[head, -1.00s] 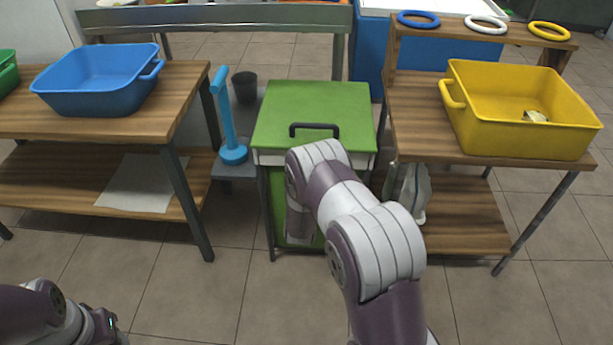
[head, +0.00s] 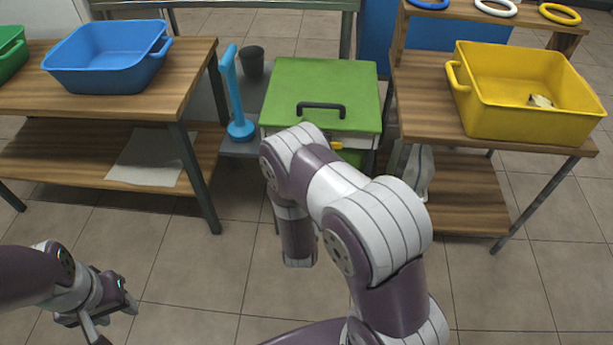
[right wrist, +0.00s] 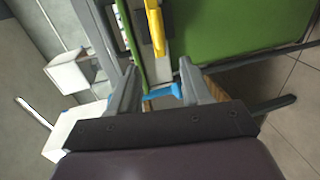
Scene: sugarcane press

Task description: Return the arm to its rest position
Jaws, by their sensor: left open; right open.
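The green press cabinet (head: 330,82) with a black handle (head: 320,106) on its top stands in the middle of the head view. My right arm reaches up in front of it, and its gripper is hidden there. In the right wrist view my right gripper (right wrist: 158,92) has its fingers apart. A yellow bar (right wrist: 155,28) and a small blue part (right wrist: 162,90) show beyond and between the fingers; I cannot tell whether they touch. The green panel (right wrist: 240,30) lies to the right. My left gripper (head: 112,318) is open and empty at the lower left, above the floor.
A blue bin (head: 108,58) stands on the left wooden table, a yellow bin (head: 530,92) on the right one. A light blue upright tool (head: 236,98) and a dark cup (head: 251,62) are left of the press. The floor in front is open.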

